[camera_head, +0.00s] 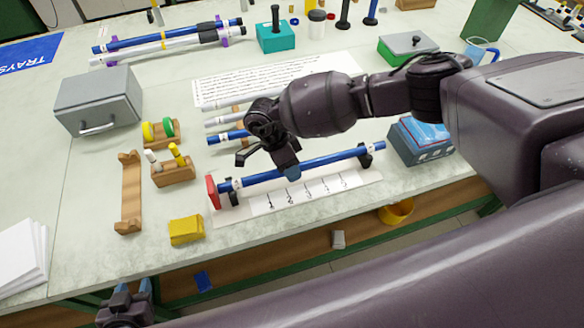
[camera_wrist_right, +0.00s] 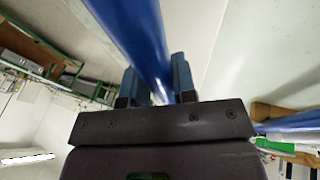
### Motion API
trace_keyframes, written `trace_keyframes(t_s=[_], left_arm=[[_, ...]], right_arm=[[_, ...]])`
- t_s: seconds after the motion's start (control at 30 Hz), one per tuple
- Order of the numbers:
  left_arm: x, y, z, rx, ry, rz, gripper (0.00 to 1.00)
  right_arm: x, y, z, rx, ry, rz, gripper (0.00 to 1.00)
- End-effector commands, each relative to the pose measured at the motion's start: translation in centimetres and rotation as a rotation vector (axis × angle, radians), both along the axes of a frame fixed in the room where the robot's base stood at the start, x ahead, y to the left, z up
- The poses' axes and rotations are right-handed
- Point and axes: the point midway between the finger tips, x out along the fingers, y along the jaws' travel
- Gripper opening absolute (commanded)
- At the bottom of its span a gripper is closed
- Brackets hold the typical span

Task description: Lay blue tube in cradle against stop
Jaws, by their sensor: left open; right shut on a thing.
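The blue tube (camera_head: 330,159) runs slanting over the cradle's black supports (camera_head: 229,193), (camera_head: 364,157) in the head view. Its left end is close to the red stop (camera_head: 212,191); I cannot tell whether they touch or whether the tube rests fully in the supports. My right gripper (camera_head: 291,171) is shut on the tube near its middle. In the right wrist view the tube (camera_wrist_right: 135,35) passes between the two blue fingers of that gripper (camera_wrist_right: 158,85). My left gripper (camera_head: 133,287) is open and empty, below the table's front edge at the bottom left.
A numbered white strip (camera_head: 305,191) lies in front of the tube. A yellow block (camera_head: 186,229), wooden holder (camera_head: 130,192) and grey box (camera_head: 98,100) are to the left. Other tubes (camera_head: 225,136) lie behind my right gripper. A blue-topped box (camera_head: 420,138) stands right of the cradle.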

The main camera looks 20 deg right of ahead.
Motion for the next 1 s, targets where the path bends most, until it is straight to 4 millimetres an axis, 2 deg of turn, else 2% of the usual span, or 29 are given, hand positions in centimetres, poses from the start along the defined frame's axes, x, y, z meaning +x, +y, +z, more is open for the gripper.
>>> trace_keyframes(t_s=[0.47,0.5,0.7,1.0], left_arm=[[-0.05,0.00,-0.25,0.000,0.002,0.000,0.43],[-0.05,0.00,-0.25,0.000,0.002,0.000,0.43],[-0.05,0.01,-0.24,0.000,0.002,0.000,0.43],[-0.06,0.00,-0.25,0.000,0.002,0.000,0.43]], right_arm=[[0.00,0.47,0.00,0.000,0.000,0.000,0.02],[-0.01,0.49,0.01,0.000,0.000,0.000,0.27],[0.00,0.46,0.02,0.000,0.000,-0.001,0.55],[0.06,0.51,0.16,0.000,0.000,0.000,0.55]])
